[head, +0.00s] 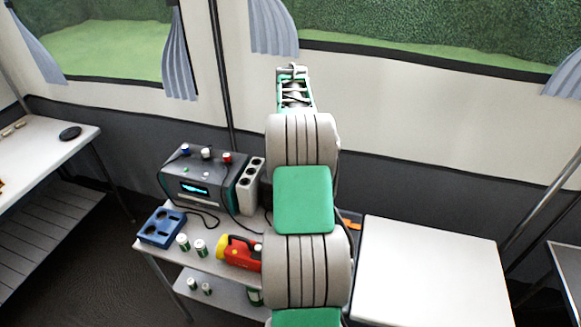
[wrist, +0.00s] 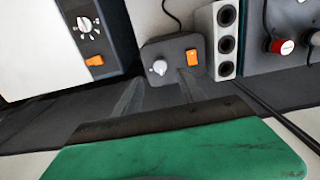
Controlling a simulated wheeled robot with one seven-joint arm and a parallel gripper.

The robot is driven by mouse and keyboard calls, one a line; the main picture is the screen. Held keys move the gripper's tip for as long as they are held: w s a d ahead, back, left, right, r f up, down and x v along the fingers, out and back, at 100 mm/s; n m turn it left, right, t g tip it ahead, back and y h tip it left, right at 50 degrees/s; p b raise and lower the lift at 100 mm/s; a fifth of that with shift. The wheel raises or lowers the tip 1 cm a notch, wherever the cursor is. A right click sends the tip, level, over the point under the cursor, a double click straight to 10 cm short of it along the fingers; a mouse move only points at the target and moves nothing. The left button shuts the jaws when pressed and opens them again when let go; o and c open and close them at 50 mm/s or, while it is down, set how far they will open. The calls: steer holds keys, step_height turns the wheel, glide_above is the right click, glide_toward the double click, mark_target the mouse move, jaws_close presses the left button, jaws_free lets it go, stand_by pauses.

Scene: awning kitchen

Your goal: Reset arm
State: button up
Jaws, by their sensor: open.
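My arm rises through the middle of the head view, in grey and green segments. Its far end (head: 293,90) stands in front of the pale tent wall; the fingertips cannot be made out there. In the wrist view my gripper (wrist: 158,88) shows as two thin grey fingers, apart, beyond the green housing at the bottom. Nothing is seen between them. Behind the fingers is a small dark grey box (wrist: 160,52) with a white knob and an orange switch; contact with it is not visible.
A grey device (head: 195,180), a three-hole block (head: 247,187), a blue tray (head: 161,227), small cans (head: 200,248) and a red-yellow object (head: 240,252) stand left of my arm. A white surface (head: 432,265) lies right. Another table (head: 40,165) stands far left.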

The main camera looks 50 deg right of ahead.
steer(key=shift+r, duration=0.45)
steer(key=a+r+n+t, duration=0.1)
steer(key=a+r+n, duration=0.25)
steer(key=a, duration=0.85)
steer(key=a+r+n+t, duration=0.1)
steer(key=a+r+n, duration=0.25)
steer(key=a, duration=0.85)
steer(key=s+a+f+n, duration=0.2)
steer(key=s+a+n, duration=0.1)
steer(key=s+a, duration=0.3)
steer(key=s+a+f+n+t, duration=0.1)
steer(key=s+a+f+n, duration=0.1)
steer(key=s+a, duration=0.5)
steer(key=a, duration=0.3)
steer(key=shift+a+n+t, duration=0.3)
steer(key=shift+a+n, duration=0.05)
steer(key=shift+n, duration=0.05)
